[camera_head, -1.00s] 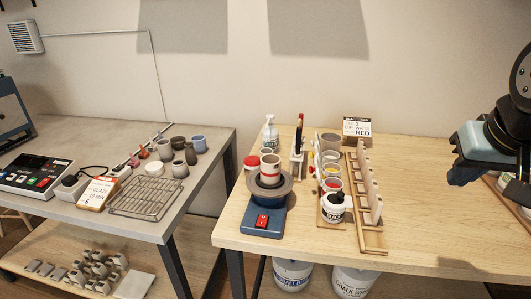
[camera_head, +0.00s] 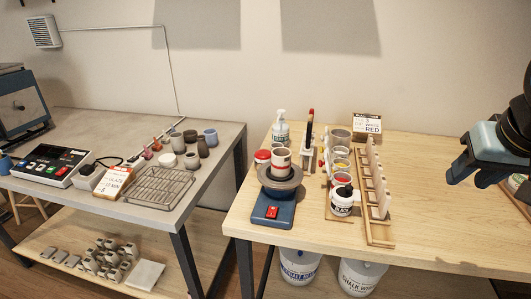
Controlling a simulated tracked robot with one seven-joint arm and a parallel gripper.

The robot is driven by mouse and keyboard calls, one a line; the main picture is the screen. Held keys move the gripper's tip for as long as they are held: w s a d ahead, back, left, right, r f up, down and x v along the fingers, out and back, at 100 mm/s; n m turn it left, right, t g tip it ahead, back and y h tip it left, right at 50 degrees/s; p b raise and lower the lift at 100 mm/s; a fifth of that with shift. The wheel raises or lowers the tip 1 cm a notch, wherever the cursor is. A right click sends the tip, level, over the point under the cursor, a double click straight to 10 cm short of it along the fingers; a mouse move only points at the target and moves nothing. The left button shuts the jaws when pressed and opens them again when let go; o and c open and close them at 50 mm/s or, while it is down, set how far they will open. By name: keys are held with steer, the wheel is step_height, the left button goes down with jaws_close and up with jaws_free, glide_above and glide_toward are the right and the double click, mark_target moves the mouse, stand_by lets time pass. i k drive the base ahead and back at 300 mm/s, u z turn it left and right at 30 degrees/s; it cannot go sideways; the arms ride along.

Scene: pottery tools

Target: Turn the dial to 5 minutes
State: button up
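A control box (camera_head: 50,164) with a dark display and several coloured buttons lies on the grey table at the left. A blue-grey kiln-like box (camera_head: 22,108) stands behind it, cut by the left edge, with a small dark round spot on its front. I cannot tell for certain which part is the dial, and no setting is readable. My gripper (camera_head: 455,178) hangs at the far right above the wooden table, far from both boxes. Its fingertips are dark and small, and nothing shows held in it.
On the grey table (camera_head: 215,165) are a wire rack (camera_head: 160,187), a sign (camera_head: 112,182) and several small pots. A gap separates it from the wooden table (camera_head: 430,235), which holds a pottery wheel (camera_head: 280,180), a bottle (camera_head: 281,130), paint jars and a wooden rack (camera_head: 379,225). Its right part is mostly clear.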

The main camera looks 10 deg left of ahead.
mark_target(263, 156)
steer(key=k, duration=1.6)
steer(key=u, duration=1.15)
steer(key=i, duration=1.6)
steer(key=z, duration=0.75)
steer(key=i, duration=0.5)
steer(key=z, duration=0.05)
